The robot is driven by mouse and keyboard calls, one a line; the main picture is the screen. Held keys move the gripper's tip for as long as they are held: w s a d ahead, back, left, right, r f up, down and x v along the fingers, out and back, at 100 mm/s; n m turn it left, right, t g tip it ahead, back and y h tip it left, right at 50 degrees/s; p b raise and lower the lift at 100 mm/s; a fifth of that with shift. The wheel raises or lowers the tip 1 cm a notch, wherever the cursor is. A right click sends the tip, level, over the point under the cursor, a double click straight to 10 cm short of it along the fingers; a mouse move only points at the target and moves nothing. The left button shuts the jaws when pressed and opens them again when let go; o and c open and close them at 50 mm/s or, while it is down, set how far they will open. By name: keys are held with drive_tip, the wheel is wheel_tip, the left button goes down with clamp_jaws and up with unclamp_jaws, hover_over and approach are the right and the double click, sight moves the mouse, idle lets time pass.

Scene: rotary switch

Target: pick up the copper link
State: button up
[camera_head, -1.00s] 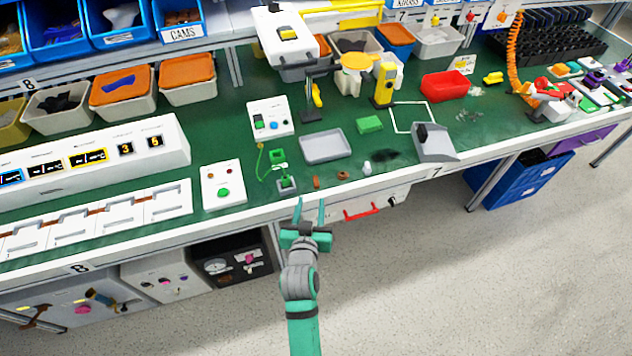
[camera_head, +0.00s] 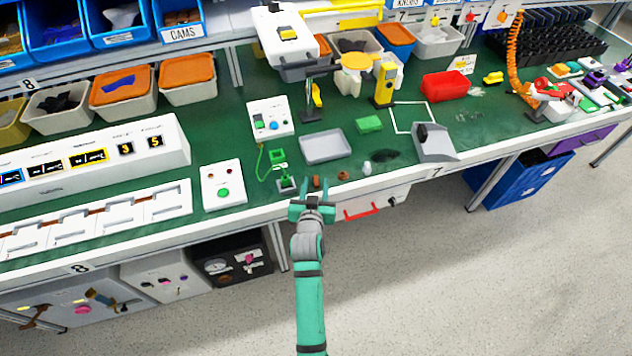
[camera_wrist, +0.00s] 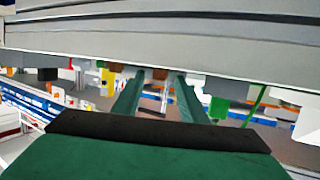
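Two small copper-brown pieces lie near the front edge of the green bench top: one short upright piece (camera_head: 316,181) and one ring-like piece (camera_head: 343,175). I cannot tell for sure which is the copper link. My gripper (camera_head: 316,188) is at the bench's front edge, its fingers apart and pointing at the upright piece. In the wrist view my gripper (camera_wrist: 158,80) is open, with nothing held between the two green fingers. A small brown patch (camera_wrist: 160,74) shows beyond the fingertips, partly hidden by the grey bench edge.
A green clamp-like fixture (camera_head: 286,182) stands just left of the fingers. A grey tray (camera_head: 325,147) lies behind, and a small white piece (camera_head: 367,168) and a grey sloped holder (camera_head: 435,143) are to the right. A drawer with a red handle (camera_head: 361,211) is under the bench edge.

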drive_tip(key=shift+c, duration=0.6)
clamp_jaws()
